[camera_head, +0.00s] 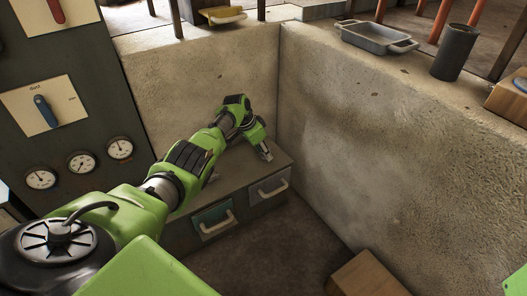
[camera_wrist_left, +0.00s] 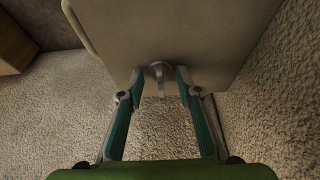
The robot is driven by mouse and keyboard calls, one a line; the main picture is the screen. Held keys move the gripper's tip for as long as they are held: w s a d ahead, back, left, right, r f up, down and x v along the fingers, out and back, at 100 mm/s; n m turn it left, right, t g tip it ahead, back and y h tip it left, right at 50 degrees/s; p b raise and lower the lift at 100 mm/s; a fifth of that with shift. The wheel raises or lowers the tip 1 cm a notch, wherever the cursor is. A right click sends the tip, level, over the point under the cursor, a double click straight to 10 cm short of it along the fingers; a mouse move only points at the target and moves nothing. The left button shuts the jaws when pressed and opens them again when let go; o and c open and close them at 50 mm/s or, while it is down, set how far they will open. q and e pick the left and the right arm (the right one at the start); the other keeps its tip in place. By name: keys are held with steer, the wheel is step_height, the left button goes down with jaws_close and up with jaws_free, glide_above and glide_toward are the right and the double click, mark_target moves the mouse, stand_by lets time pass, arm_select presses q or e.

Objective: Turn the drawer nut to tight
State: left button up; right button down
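The low cabinet (camera_head: 185,236) stands in the wall corner and has a teal drawer (camera_head: 213,218) and a grey drawer (camera_head: 270,190), each with a pale handle. My left arm reaches over its top, and the left gripper (camera_head: 265,154) points down near the grey drawer. In the left wrist view, a small round metal piece, apparently the drawer nut (camera_wrist_left: 158,70), sits on a pale panel (camera_wrist_left: 190,30). My left gripper (camera_wrist_left: 160,78) is open, with a teal finger on each side of the nut. Contact cannot be told. In the head view the nut is not discernible. My right gripper is not in view.
Concrete walls (camera_head: 400,150) close in the cabinet's back and right. A dark panel with gauges (camera_head: 82,163) and a blue lever (camera_head: 45,111) stands left. A grey tray (camera_head: 375,38) and a dark cylinder (camera_head: 455,52) rest on the right wall. A wooden box (camera_head: 365,275) stands lower right.

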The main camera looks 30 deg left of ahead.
arm_select(q)
steer(key=shift+r, duration=0.1)
steer(key=shift+s+a+r, duration=0.15)
steer(key=shift+s+r, duration=0.05)
steer(key=shift+r, duration=0.35)
steer(key=v, duration=1)
steer(key=shift+s+r, duration=0.25)
